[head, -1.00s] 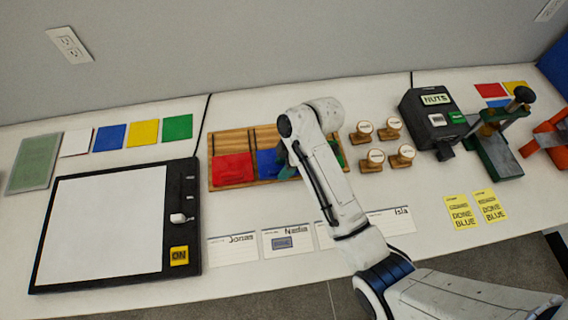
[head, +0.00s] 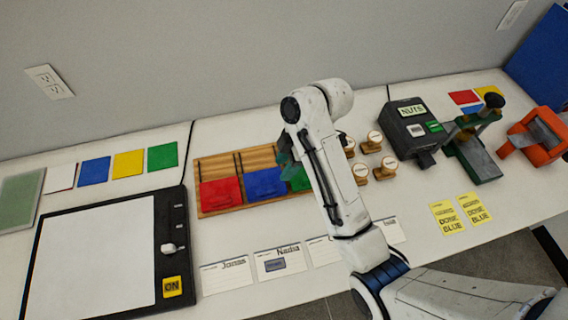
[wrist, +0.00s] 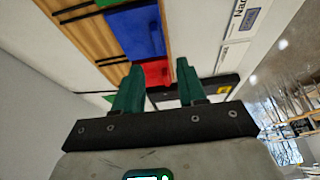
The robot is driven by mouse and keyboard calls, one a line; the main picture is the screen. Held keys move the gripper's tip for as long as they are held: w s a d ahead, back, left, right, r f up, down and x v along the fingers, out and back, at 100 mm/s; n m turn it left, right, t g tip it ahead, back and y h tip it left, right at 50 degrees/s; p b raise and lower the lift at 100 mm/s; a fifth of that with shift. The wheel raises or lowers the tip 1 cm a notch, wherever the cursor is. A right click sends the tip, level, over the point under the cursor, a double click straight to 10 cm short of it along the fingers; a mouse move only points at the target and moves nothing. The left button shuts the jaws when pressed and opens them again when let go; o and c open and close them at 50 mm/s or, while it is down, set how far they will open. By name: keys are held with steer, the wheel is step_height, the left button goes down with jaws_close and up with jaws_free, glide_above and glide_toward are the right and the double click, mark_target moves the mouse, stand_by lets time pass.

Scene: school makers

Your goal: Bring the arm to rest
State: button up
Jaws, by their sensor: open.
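My gripper (wrist: 155,88) shows in the wrist view with its two green fingers apart and nothing between them. In the head view my white arm is raised and bent over the table, and its end is largely hidden behind the arm, near the wooden tray (head: 199,192). The tray holds a red piece (head: 222,191), a blue piece (head: 265,184) and a green piece (head: 299,178), the last partly covered by my arm. In the wrist view the fingers show in front of the red piece (wrist: 156,72) and below the blue piece (wrist: 136,32); I see no contact.
Wooden stamps (head: 386,168) stand just right of my arm. A black NUTS box (head: 411,130), a green press (head: 475,155) and an orange tool (head: 536,135) stand farther right. Name cards (head: 281,262) lie in front of the tray. A black-framed white board (head: 100,255) lies at left.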

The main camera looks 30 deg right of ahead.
stand_by(0.4)
steer(key=s+d+f+m+h, duration=0.1)
steer(key=s+f+m, duration=0.1)
steer(key=s, duration=0.2)
steer(key=s+d+f+m+b, duration=0.1)
steer(key=s+f+m, duration=0.2)
steer(key=s, duration=0.1)
steer(key=s+d+f+m+h, duration=0.1)
steer(key=s+f+m, duration=0.1)
steer(key=s, duration=0.3)
steer(key=shift+s+f+m+h, duration=0.1)
steer(key=shift+f+m+h, duration=0.2)
steer(key=shift+m, duration=0.2)
steer(key=s+m, duration=0.2)
steer(key=s, duration=0.1)
steer(key=s+d+m+h, duration=0.1)
steer(key=s+m, duration=0.1)
steer(key=s, duration=0.2)
steer(key=s+d+f+m+h+b, duration=0.1)
steer(key=s+m, duration=0.2)
steer(key=s, duration=0.1)
steer(key=shift+s+d, duration=0.25)
